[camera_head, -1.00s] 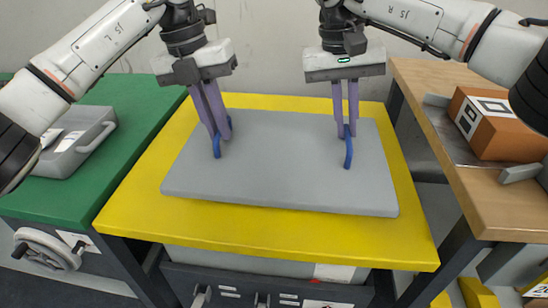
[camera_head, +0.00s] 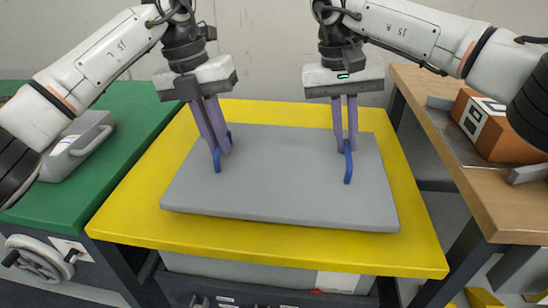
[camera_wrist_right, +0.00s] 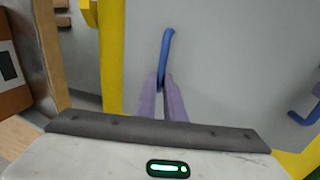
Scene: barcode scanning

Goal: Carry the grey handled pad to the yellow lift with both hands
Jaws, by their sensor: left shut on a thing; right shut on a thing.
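The grey pad (camera_head: 278,185) with two blue handles is over the top of the yellow lift (camera_head: 140,205); I cannot tell whether it touches the surface. My left gripper (camera_head: 219,147) is shut on the left blue handle (camera_head: 217,160). My right gripper (camera_head: 345,145) is shut on the right blue handle (camera_head: 348,166). In the right wrist view the right gripper (camera_wrist_right: 162,92) closes around a blue handle (camera_wrist_right: 167,46), and the grey pad (camera_wrist_right: 235,80) fills the middle.
A green table (camera_head: 125,110) with a grey handled case (camera_head: 80,145) stands at the left. A wooden table (camera_head: 440,85) at the right holds an orange box (camera_head: 500,130) with a black-and-white marker. Yellow surface shows bare around the pad.

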